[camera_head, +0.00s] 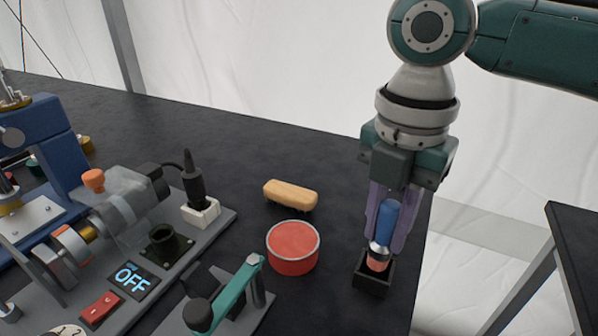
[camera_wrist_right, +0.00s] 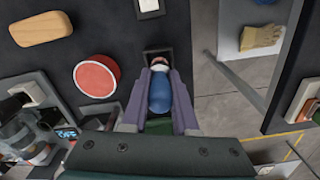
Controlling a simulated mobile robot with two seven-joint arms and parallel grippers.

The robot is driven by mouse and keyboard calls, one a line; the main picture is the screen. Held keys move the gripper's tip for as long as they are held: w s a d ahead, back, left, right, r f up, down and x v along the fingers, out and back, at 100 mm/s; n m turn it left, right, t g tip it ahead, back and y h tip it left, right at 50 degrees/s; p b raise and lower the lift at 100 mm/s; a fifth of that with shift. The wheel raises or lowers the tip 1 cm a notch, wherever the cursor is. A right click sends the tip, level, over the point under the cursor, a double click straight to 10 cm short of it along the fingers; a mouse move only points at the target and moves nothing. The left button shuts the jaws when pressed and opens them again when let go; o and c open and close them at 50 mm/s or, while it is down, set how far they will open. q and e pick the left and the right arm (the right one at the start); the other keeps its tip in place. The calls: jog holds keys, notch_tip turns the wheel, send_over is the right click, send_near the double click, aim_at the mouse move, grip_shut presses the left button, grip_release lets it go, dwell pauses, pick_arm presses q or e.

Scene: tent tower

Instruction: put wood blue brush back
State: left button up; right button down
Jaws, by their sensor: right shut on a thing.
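A brush with a blue handle (camera_head: 386,222) and a metal collar with a reddish-orange end stands upright at the right side of the black table. Its lower end is at the mouth of a small black square holder (camera_head: 372,284); how deep it sits is hard to tell. My right gripper (camera_head: 384,238) points down and is shut on the blue handle, purple fingers on either side. In the right wrist view the blue handle (camera_wrist_right: 160,92) lies between the fingers, with the black holder (camera_wrist_right: 158,57) just beyond. My left gripper is not in view.
A round red tin (camera_head: 292,248) and a tan wooden block-like brush (camera_head: 290,194) stand left of the holder. The table's right edge is close to the holder.

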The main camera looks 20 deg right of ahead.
aim_at(382, 246)
jog(key=shift+f, duration=1.6)
jog(key=shift+f, duration=0.2)
jog(key=c, duration=0.7)
grip_release()
jog(key=shift+r, duration=0.1)
